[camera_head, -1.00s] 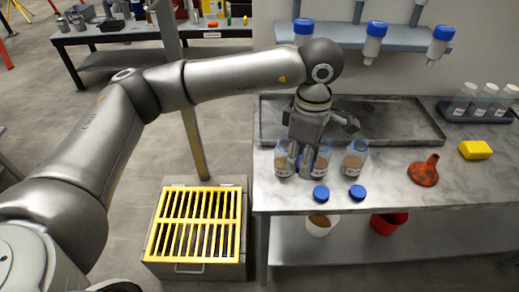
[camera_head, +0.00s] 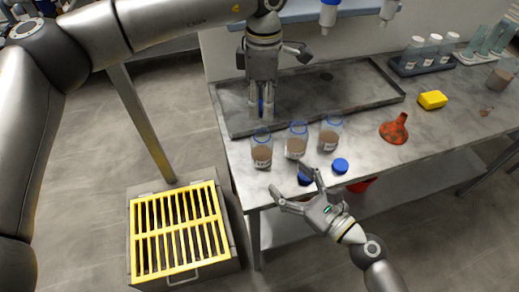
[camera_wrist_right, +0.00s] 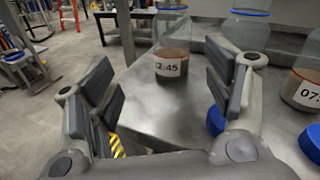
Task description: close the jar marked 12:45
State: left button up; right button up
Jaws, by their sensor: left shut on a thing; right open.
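The jar marked 12:45 (camera_wrist_right: 172,62) stands upright near the table corner in the right wrist view, with brown contents and a blue rim. It appears to be the leftmost jar (camera_head: 261,152) in the head view, where its label is unreadable; no lid shows on it. My left gripper (camera_head: 262,112) is behind that jar, over the dark tray, shut on a blue thing (camera_head: 261,106), perhaps a lid, mostly hidden by the fingers. My right gripper (camera_head: 289,178) is open and empty in front of the jars; its fingers (camera_wrist_right: 160,85) frame the 12:45 jar from a distance.
Two more brown-filled jars (camera_head: 297,141) (camera_head: 331,134) stand to the right. Two blue lids (camera_head: 304,179) (camera_head: 340,166) lie in front, one beside my right gripper. A red funnel (camera_head: 394,129) and yellow block (camera_head: 432,100) are farther right. The tray (camera_head: 380,91) lies behind the jars.

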aim_at(269, 152)
pick_arm(q)
jog(key=shift+w+a, duration=0.15)
jog(key=shift+a, duration=0.2)
pick_arm(e)
jog(key=shift+w+d+m+t, duration=0.15)
jog(key=shift+w+m, duration=0.2)
jog(key=shift+m, duration=0.3)
jog(key=shift+w+m+t, duration=0.15)
jog(key=shift+w+m, duration=0.15)
jog(key=shift+m, duration=0.35)
pick_arm(q)
jog(key=shift+d, duration=0.15)
pick_arm(e)
jog(key=shift+d+r, duration=0.1)
jog(key=x, duration=1.2)
jog(key=shift+w, duration=0.1)
jog(key=c, duration=1.5)
pick_arm(q)
jog(key=shift+f, duration=2.55)
pick_arm(e)
jog(key=shift+d, duration=0.1)
jog(key=shift+c, duration=0.2)
